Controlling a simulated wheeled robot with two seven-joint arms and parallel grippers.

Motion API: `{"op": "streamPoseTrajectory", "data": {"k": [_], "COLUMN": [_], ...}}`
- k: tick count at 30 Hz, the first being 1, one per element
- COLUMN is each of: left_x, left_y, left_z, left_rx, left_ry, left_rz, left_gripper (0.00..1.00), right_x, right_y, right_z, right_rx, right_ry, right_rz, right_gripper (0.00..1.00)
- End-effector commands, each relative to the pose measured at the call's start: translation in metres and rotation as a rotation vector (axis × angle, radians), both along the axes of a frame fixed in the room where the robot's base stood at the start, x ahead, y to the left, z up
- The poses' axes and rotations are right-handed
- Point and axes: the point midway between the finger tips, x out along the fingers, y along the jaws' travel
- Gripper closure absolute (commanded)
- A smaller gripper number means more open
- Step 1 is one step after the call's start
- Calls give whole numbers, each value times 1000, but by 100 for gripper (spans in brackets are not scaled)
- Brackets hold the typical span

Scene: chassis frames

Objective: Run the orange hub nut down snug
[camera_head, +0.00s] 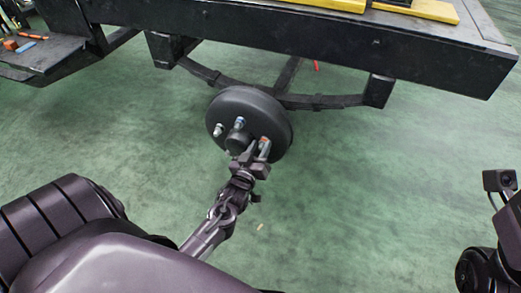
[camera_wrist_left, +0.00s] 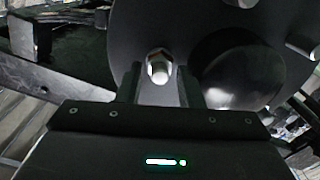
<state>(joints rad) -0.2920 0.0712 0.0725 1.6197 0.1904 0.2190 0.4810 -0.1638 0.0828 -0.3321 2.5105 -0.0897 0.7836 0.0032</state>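The dark round hub (camera_head: 272,110) hangs under the chassis, with its face toward me. Two silver nuts or stud ends (camera_head: 239,123) (camera_head: 218,130) show on the face around a dark centre cap. A small reddish-orange nut (camera_head: 264,141) shows at the lower right of the face, at my left gripper (camera_head: 256,158). In the left wrist view, a pale, shiny nut (camera_wrist_left: 158,68) sits between the two fingertips, which stand apart with small gaps beside it. My right gripper's fingers are not seen; only parts of that arm show.
The black chassis rail (camera_head: 350,45) runs above the hub, with a leaf spring (camera_head: 320,101) below it. A dark side shelf (camera_head: 45,55) at the upper left carries small tools. The green floor (camera_head: 390,190) is clear right of the hub.

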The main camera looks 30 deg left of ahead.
Motion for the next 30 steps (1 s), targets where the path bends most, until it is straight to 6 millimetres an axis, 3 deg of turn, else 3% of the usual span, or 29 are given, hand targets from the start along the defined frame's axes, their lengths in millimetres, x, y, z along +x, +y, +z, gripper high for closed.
{"op": "streamPoseTrajectory", "data": {"k": [10, 18, 30], "left_x": [5, 5, 5], "left_y": [1, 1, 1], "left_z": [0, 0, 2], "left_rx": [0, 1, 93], "left_ry": [1, 1, 25], "left_rz": [1, 1, 1], "left_gripper": [66, 98, 98], "right_x": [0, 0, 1], "right_y": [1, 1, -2], "right_z": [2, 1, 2], "right_rx": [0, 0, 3], "right_ry": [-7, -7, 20], "right_rz": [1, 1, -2], "right_gripper": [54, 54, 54]}}
